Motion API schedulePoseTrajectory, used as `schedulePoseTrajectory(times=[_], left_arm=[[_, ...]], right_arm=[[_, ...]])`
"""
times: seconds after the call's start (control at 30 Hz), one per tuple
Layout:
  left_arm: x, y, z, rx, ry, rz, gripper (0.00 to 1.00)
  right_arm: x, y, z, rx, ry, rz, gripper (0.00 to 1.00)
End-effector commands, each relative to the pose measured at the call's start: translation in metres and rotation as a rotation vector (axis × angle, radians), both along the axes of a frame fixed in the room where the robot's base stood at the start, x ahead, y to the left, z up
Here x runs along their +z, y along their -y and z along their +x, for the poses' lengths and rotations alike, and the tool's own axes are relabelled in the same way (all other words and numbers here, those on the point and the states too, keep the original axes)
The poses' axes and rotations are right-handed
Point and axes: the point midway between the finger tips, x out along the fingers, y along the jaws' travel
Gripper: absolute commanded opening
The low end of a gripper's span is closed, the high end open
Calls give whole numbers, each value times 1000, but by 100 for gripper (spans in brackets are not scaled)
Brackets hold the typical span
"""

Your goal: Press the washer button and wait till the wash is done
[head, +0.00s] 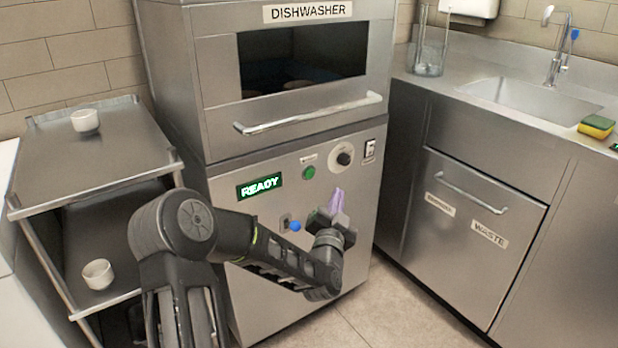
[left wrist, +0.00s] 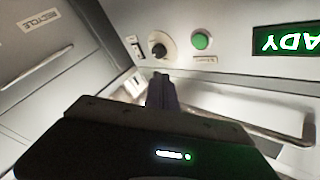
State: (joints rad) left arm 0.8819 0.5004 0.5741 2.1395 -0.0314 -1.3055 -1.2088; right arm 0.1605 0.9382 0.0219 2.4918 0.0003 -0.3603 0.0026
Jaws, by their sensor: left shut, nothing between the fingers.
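The dishwasher (head: 287,24) is a steel machine with a closed door and a long handle. Its display (head: 260,186) reads READY in green, and part of it shows upside down in the left wrist view (left wrist: 284,40). A round green button (head: 309,172) sits below the door; it also shows in the left wrist view (left wrist: 202,41). My left gripper (head: 338,192) is in front of the panel, below and right of the green button, and apart from it. Its fingers are shut and empty. My right gripper is not in view.
A dial (head: 344,157) and a switch (head: 370,148) are right of the green button. A blue knob (head: 295,226) is lower down. A shelf rack (head: 100,157) with white cups stands left. A counter with a sink (head: 530,100) and waste drawer (head: 480,225) is right.

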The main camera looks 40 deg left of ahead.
Motion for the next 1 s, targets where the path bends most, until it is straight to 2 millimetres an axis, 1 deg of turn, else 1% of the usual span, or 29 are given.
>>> schedulePoseTrajectory(times=[0.37, 0.57, 0.77, 1.0], left_arm=[[-1, 0, 0, 1, -11, 13, 0], [-1, -7, 2, 2, -10, 11, 0], [0, -25, 7, 4, -10, 11, 0], [-1, -56, 16, 4, -10, 11, 0]], right_arm=[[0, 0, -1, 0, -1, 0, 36], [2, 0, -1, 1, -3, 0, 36], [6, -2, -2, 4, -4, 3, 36], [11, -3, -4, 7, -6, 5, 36]])
